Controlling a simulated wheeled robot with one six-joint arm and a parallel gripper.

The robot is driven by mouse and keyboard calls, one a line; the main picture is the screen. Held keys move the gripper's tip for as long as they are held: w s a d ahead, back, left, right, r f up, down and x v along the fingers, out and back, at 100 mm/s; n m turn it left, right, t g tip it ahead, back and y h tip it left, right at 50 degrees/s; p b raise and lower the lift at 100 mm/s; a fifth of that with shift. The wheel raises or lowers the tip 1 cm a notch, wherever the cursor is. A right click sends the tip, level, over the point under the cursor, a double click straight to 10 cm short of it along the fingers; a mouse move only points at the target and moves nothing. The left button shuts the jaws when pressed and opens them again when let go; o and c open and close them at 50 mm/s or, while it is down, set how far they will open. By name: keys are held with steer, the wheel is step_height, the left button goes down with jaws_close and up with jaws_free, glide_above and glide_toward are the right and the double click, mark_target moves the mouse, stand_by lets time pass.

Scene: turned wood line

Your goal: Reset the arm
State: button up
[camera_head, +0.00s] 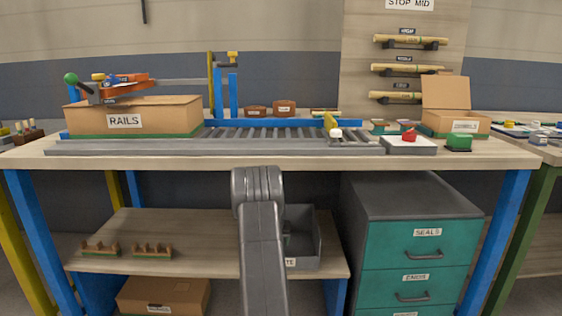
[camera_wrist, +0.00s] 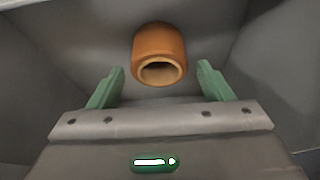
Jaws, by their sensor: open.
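My gripper (camera_wrist: 161,68) is open in the wrist view, its two green fingers apart with nothing between their pads. A short orange-brown hollow wooden piece (camera_wrist: 159,42) lies just beyond the fingertips, its round opening facing me. I cannot tell whether the fingers touch it. Plain grey walls surround it in the wrist view, like the inside of a bin. In the head view my grey arm reaches down in front of the workbench, and my gripper is hidden there.
A grey bin (camera_head: 303,240) stands on the lower shelf (camera_head: 210,228), partly behind my arm. A teal drawer cabinet (camera_head: 415,243) stands to its right. Above, the bench top (camera_head: 200,160) carries a RAILS box (camera_head: 165,118), a roller track (camera_head: 270,133) and a grey tray (camera_head: 408,148).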

steer(key=shift+r, duration=0.35)
steer(key=shift+f, duration=0.1)
